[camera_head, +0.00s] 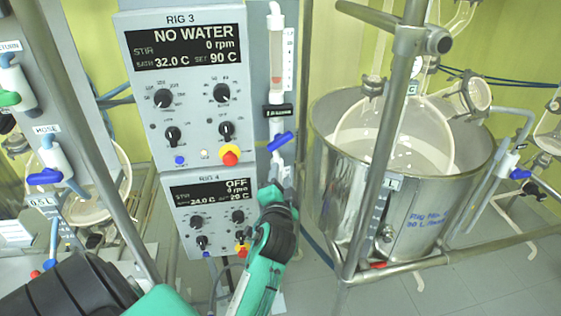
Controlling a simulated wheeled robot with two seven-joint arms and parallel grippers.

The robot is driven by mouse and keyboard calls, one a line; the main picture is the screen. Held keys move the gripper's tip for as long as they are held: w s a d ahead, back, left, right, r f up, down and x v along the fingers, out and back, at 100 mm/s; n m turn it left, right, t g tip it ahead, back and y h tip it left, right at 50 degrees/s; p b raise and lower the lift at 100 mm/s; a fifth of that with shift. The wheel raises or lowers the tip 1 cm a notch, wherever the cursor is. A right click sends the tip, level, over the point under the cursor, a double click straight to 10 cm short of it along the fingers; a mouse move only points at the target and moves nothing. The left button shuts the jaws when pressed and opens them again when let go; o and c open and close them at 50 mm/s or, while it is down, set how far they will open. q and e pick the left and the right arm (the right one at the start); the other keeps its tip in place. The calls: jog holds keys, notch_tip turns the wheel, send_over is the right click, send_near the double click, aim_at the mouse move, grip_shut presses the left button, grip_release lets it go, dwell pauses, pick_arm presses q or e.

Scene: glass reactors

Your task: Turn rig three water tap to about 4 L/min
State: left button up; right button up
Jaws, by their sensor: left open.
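The rig 3 panel (188,88) reads NO WATER, 0 rpm, bath 32.0 C and set 90 C. To its right is a clear upright flowmeter tube (276,50) with a reddish float low in it. Below the tube is a blue tap handle (281,141), tilted up to the right, on a pale fitting. I take it as the rig 3 water tap. My left gripper (281,176) is open, just below the blue handle and apart from it. My green and black left wrist hides what lies behind it. My right gripper is not in view.
The rig 4 panel (212,209), reading OFF, is below and partly behind my arm. A steel bath (420,205) with a glass reactor (395,135) stands at right behind a metal post (385,150). Another hose tap (45,177) is at left.

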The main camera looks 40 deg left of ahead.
aim_at(279, 145)
pick_arm(q)
jog(key=w+a+r, duration=0.1)
jog(key=w+a, duration=0.1)
jog(key=w, duration=0.1)
jog(key=w+a+r+t, duration=0.1)
jog(key=w+a, duration=0.2)
jog(key=w+a+r+m+t, duration=0.1)
jog(key=w+a, duration=0.1)
jog(key=shift+w+a+h, duration=0.15)
jog(key=shift+w+h, duration=0.15)
jog(key=shift+w, duration=0.1)
jog(key=shift+w+a+r+p, duration=0.1)
jog(key=shift+w+a+p, duration=0.15)
jog(key=shift+w+p, duration=0.15)
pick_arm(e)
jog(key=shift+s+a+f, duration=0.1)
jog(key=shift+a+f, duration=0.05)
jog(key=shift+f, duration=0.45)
